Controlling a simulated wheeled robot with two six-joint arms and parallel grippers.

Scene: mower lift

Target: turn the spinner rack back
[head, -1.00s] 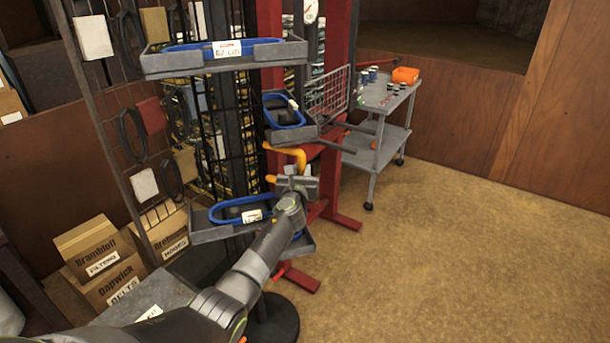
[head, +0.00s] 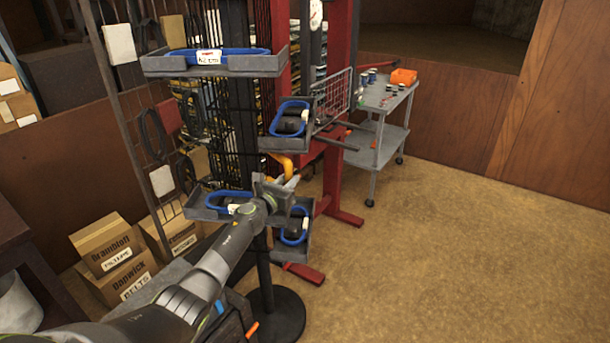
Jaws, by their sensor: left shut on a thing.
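The spinner rack stands left of centre on a black post (head: 263,272) with a round black base (head: 276,318). Its grey trays, an upper one (head: 215,68), a middle one (head: 285,142) and two lower ones (head: 199,210) (head: 293,250), hold blue loops with white tags. A yellow-orange handle (head: 286,166) sticks out below the middle tray. My left gripper (head: 276,186) is at this handle and shut on it; its fingers partly hide the handle's lower part. My left arm crosses in front of the lower left tray. My right gripper does not show.
A red lift column (head: 340,130) with red feet (head: 345,218) stands close behind the rack. Cardboard boxes (head: 112,255) sit at the left. The floor at right is clear.

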